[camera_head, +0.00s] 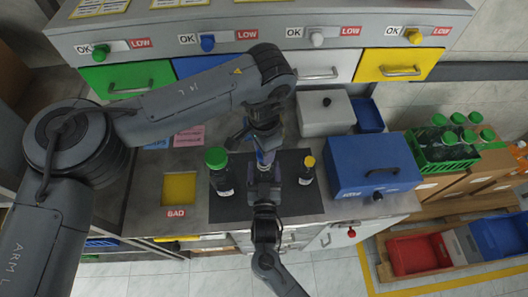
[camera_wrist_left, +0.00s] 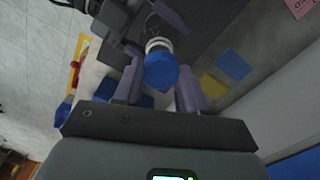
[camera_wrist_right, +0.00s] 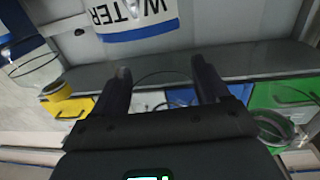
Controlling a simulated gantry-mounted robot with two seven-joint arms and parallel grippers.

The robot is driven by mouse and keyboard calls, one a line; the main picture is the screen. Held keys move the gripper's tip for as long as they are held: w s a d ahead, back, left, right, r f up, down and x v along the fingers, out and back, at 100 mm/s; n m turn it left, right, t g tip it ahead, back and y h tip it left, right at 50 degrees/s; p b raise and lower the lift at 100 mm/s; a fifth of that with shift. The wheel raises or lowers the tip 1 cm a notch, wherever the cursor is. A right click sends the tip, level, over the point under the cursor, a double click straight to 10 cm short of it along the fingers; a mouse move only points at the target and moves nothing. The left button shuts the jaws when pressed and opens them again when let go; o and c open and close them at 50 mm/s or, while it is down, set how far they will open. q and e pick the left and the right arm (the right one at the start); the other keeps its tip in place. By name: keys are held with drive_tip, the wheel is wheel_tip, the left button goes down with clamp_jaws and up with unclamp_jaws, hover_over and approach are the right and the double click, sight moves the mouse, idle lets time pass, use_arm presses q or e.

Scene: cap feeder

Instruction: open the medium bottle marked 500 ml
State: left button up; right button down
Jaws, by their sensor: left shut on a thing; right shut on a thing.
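The medium bottle with a blue cap stands between my two grippers above the dark mat (camera_head: 235,208); they hide most of it in the head view. My left gripper (camera_head: 263,148) is shut on the blue cap (camera_wrist_left: 161,71), with a white neck ring beyond it. My right gripper (camera_head: 264,178) is shut on the bottle's body; its label (camera_wrist_right: 138,16) reads WATER, upside down in the right wrist view. I cannot read a 500 ml mark. Whether the base touches the mat is hidden.
A green-capped bottle (camera_head: 216,172) stands left of the grippers, a yellow-capped bottle (camera_head: 307,170) right. A blue toolbox (camera_head: 370,165) and a grey box (camera_head: 325,115) stand right. A yellow BAD tray (camera_head: 179,188) lies left. Coloured drawers line the back.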

use_arm(q)
drive_tip(key=shift+r, duration=1)
use_arm(e)
unclamp_jaws()
